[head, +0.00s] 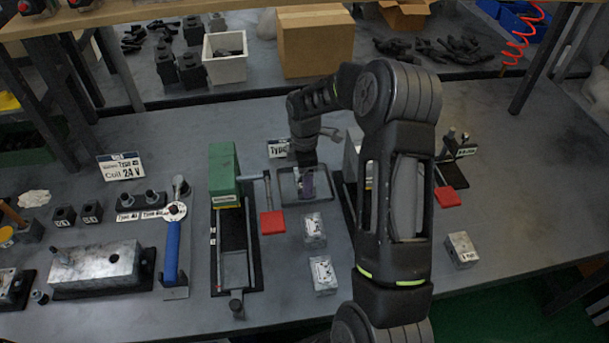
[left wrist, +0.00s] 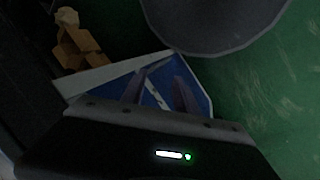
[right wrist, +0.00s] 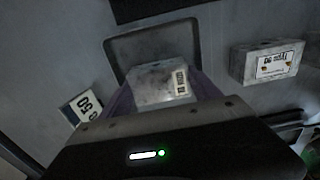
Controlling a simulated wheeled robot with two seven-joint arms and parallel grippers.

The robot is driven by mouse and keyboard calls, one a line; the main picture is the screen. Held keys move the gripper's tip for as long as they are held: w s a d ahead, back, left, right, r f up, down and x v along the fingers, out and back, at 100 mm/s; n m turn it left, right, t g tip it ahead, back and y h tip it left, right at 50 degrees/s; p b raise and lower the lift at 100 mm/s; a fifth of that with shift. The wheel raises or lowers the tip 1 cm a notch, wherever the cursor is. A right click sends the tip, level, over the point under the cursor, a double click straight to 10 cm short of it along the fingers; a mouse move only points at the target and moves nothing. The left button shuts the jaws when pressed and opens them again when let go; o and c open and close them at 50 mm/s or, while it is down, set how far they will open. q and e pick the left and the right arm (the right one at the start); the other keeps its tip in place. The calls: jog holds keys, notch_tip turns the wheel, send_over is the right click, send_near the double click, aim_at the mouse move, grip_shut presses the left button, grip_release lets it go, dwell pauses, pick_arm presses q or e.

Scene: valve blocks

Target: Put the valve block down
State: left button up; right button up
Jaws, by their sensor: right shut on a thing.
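My right gripper (right wrist: 160,100) is shut on a grey metal valve block (right wrist: 162,84) with a small label, held between its purple fingers. A shallow dark-rimmed tray (right wrist: 122,48) lies behind and around the block in the right wrist view. In the head view my right gripper (head: 306,184) is at the tray (head: 283,187), fingers pointing down, and mostly hides the held block. I cannot tell whether the block touches the tray floor. My left gripper (left wrist: 160,88) is open and empty over the floor; the head view does not show it.
Two labelled blocks stand in front of the tray, the nearer-to-tray one (head: 314,229) and another (head: 322,275); a third (head: 462,249) is at the right. A green-topped clamp fixture (head: 223,168) stands left of the tray, and a cardboard box (head: 316,43) behind.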

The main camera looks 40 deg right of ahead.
jog(key=shift+f, duration=0.1)
jog(key=o, duration=1.7)
jog(key=shift+r, duration=0.3)
notch_tip(320, 180, up, 12)
jog(key=shift+f+b, duration=0.1)
jog(key=shift+b, duration=1)
